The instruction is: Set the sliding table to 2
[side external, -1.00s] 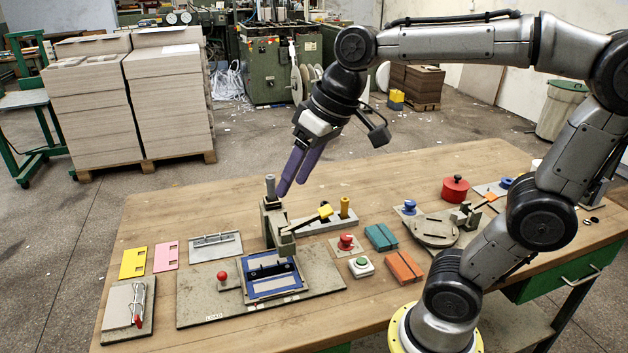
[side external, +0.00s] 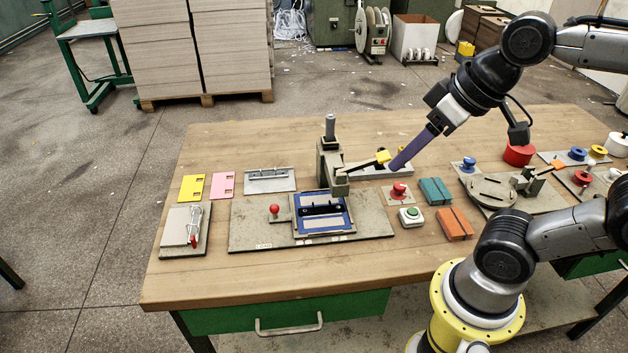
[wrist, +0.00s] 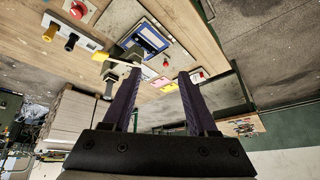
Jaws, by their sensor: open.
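The sliding table (side external: 318,225) is a blue-framed plate with a dark bar across it. It sits on a grey base plate (side external: 375,222) under the arm of a grey press (side external: 328,165). A red ball knob (side external: 274,209) stands at its left side. Small labels (side external: 263,246) run along the base's front edge; their numbers are too small to read. The table also shows in the wrist view (wrist: 148,38). My gripper (side external: 394,166) is open and empty, with purple fingers (wrist: 160,80), raised by the press's yellow-ended lever (side external: 383,156), apart from the red knob.
A clipboard-like plate (side external: 178,227) and coloured cards (side external: 192,187) lie left. The table's front strip is clear.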

